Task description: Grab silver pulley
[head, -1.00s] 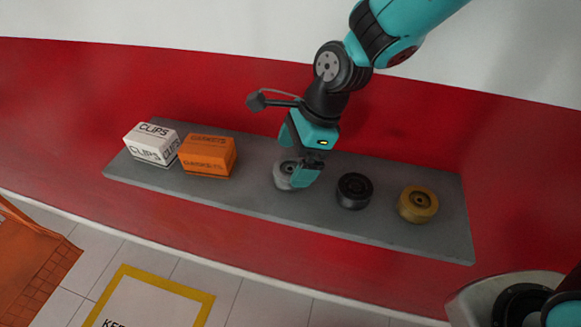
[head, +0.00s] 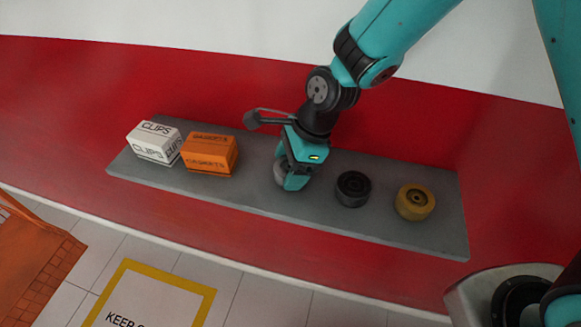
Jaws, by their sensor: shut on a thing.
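The silver pulley (head: 280,176) is on the grey shelf (head: 250,195), between the orange box and the black pulley. Only its left part shows; my gripper hides the rest. My gripper (head: 288,181) points down over it and is shut on it. I cannot tell whether the pulley touches the shelf or is slightly raised.
A black pulley (head: 353,189) and a yellow pulley (head: 415,202) stand to the right on the shelf. An orange gaskets box (head: 208,155) and a white clips box (head: 153,142) stand to the left. A red wall rises behind the shelf.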

